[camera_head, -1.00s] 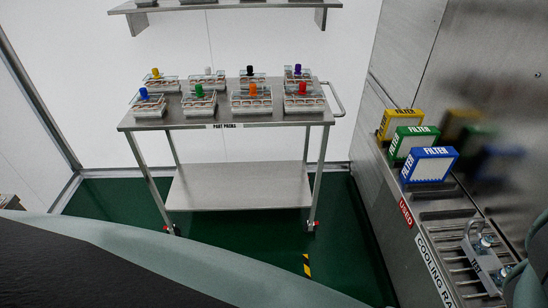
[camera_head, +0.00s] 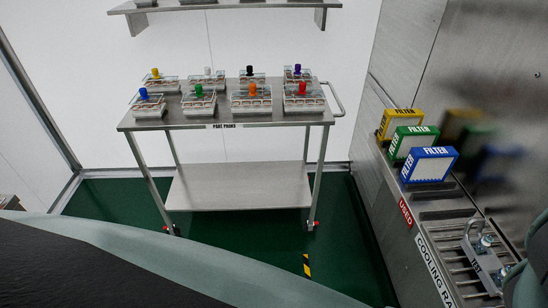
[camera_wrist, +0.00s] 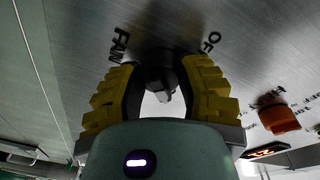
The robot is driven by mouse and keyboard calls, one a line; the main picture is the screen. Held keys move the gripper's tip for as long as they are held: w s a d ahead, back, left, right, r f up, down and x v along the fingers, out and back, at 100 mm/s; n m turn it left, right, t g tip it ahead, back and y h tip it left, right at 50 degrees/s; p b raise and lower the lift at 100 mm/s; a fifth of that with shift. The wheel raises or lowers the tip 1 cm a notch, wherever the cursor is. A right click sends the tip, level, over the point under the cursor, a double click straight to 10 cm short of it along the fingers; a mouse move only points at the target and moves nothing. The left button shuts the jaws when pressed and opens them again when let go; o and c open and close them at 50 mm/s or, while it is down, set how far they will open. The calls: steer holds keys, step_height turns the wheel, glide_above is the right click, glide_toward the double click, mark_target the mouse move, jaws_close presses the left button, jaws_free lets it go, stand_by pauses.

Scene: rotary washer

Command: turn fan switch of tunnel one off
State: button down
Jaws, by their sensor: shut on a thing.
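The fan switch (camera_wrist: 160,78) is a dark rotary knob on a brushed metal panel in the wrist view. Lettering reading "FAN" stands to its left and "OF" to its right, the rest cut off or hidden. My gripper (camera_wrist: 160,90) has yellow ridged fingers on both sides of the knob and is shut on it. The knob's lower tip points down between the fingers. The switch and my gripper do not show in the head view.
An orange-red knob (camera_wrist: 280,118) and a small lit red display (camera_wrist: 266,151) lie to the right in the wrist view. The head view shows a cart (camera_head: 245,121) with several boxes, filters (camera_head: 428,165) and a cooling rack (camera_head: 462,256) at right.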

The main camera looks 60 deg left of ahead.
steer(key=shift+w+n+b, duration=0.1)
steer(key=shift+n+b, duration=0.2)
steer(key=shift+a+f+n+b, duration=0.15)
steer(key=shift+f+n+b, duration=0.15)
steer(key=shift+n+b, duration=0.7)
steer(key=n+t+b, duration=0.1)
steer(key=n+b, duration=0.5)
steer(key=b, duration=0.2)
steer(key=shift+f, duration=0.2)
steer(key=n+b, duration=0.2)
steer(key=n, duration=0.1)
steer(key=n+t+b, duration=0.1)
steer(key=n+b, duration=0.2)
steer(key=shift+y, duration=0.3)
steer(key=shift+d+r+n+y+b, duration=0.1)
steer(key=shift+n+y+b, duration=0.05)
steer(key=shift+n+b, duration=0.85)
steer(key=shift+d+r+n+y+b, duration=0.15)
steer(key=shift+n+b, duration=0.45)
steer(key=shift+n, duration=0.7)
steer(key=shift+f, duration=0.1)
steer(key=c, duration=1)
jaws_free()
steer(key=o, duration=0.5)
steer(key=shift+r+t, duration=0.2)
steer(key=shift+t, duration=0.1)
